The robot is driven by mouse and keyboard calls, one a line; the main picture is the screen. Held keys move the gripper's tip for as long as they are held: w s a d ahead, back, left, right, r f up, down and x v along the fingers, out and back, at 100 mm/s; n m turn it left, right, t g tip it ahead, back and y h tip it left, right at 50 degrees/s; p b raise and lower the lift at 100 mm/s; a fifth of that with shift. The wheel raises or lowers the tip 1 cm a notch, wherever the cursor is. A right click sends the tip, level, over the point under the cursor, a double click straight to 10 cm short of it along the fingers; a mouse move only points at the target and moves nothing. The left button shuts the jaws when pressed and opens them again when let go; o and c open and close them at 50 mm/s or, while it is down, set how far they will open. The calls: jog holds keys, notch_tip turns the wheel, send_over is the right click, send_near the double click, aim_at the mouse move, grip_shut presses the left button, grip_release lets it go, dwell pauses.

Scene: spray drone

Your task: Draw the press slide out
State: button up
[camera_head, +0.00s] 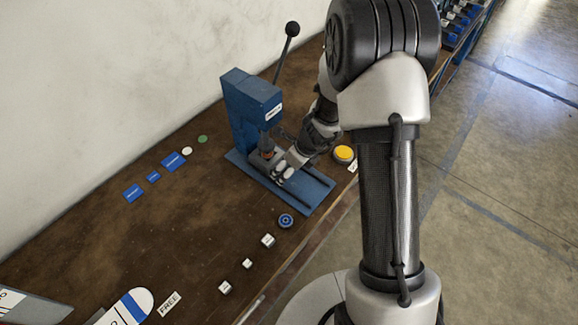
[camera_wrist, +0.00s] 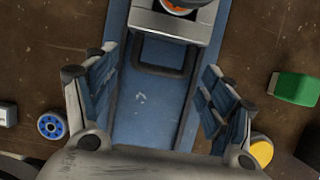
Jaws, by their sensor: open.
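The blue press (camera_head: 245,100) stands on the bench with its long lever up. Its slide (camera_wrist: 170,22) is a grey block on the blue base (camera_wrist: 150,110), with an orange-ringed round part above it in the wrist view. A dark loop handle (camera_wrist: 160,70) sticks out from the slide's near side. My gripper (camera_head: 283,172) is low over the press base in the head view. In the wrist view my gripper (camera_wrist: 145,85) is open, its fingers on either side of the handle. I see no finger touching the handle.
A yellow button (camera_head: 344,153) sits right of the press, and a blue round part (camera_head: 286,220) in front of it. Small white blocks (camera_head: 267,240) lie along the bench (camera_head: 140,225) near its front edge. Blue labels (camera_head: 173,161) lie left. A green block (camera_wrist: 295,88) shows in the wrist view.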

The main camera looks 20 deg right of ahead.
jog(key=shift+s, duration=0.2)
grip_shut()
dwell(0.6)
